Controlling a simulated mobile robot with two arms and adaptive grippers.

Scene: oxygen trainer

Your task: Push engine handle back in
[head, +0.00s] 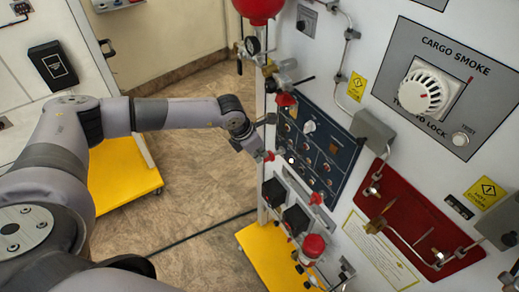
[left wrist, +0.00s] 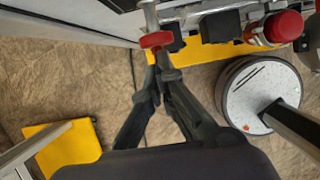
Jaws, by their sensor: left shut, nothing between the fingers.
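A red handle (head: 269,156) shows at the left edge of the white trainer panel, right at the tip of my left gripper (head: 259,152). In the left wrist view, a red handle (left wrist: 156,40) sits on a grey shaft, just beyond the fingertips of my left gripper (left wrist: 163,76). The fingers are closed together and hold nothing. Whether they touch the handle or its shaft, I cannot tell. Another red handle (head: 317,198) sticks out lower on the panel. No label shows which one is the engine handle. My right gripper is not in view.
A dark blue switch panel (head: 318,146) lies right of the gripper. Black boxes (head: 296,219) and a red knob (head: 313,245) stick out below. A gauge and valves (head: 253,45) stand above. Yellow bases (head: 122,175) stand on the floor, with open floor between.

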